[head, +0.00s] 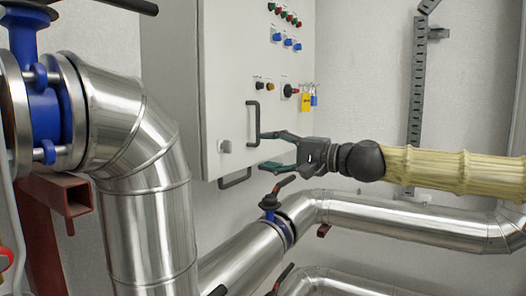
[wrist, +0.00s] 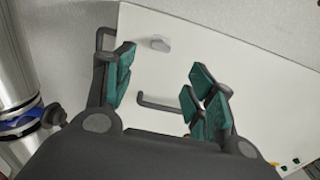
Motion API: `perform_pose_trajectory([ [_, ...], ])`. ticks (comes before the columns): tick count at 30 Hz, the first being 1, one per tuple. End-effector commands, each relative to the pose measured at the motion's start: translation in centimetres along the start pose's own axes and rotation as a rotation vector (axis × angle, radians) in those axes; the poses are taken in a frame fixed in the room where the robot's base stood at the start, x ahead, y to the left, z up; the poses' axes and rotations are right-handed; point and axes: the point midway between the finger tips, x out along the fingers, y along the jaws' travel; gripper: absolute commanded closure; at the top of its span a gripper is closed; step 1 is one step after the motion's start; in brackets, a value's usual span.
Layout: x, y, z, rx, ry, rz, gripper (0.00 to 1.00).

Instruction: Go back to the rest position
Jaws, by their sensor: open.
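My gripper (head: 265,151) is open and empty, its two dark fingers with green pads pointing left in front of the pale control cabinet (head: 228,75). A dark vertical bar handle (head: 253,115) on the cabinet front stands close to the upper fingertip; I cannot tell whether they touch. In the wrist view my gripper (wrist: 161,85) has its pads wide apart, with the cabinet front (wrist: 235,60) behind them. A dark handle (wrist: 155,104) shows in the gap between the fingers, and nothing is held.
Buttons and switches (head: 284,38) line the cabinet's upper part, with a yellow tag (head: 305,101) at the right. A large insulated pipe (head: 150,230) stands at the left.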

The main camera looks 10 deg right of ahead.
Motion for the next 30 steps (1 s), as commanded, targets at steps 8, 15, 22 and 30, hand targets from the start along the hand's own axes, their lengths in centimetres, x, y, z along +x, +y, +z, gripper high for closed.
perform_pose_trajectory([
  [8, -0.2, 0.0, 0.0, 0.000, 0.000, 0.000, 0.45],
  [15, 0.9, 2.6, 0.3, 0.001, 0.000, 0.036, 0.45],
  [22, 4.3, 14.0, 1.6, 0.004, 0.004, 0.191, 0.45],
  [30, 5.7, 29.3, 4.4, -0.012, -0.002, 0.401, 0.45],
])
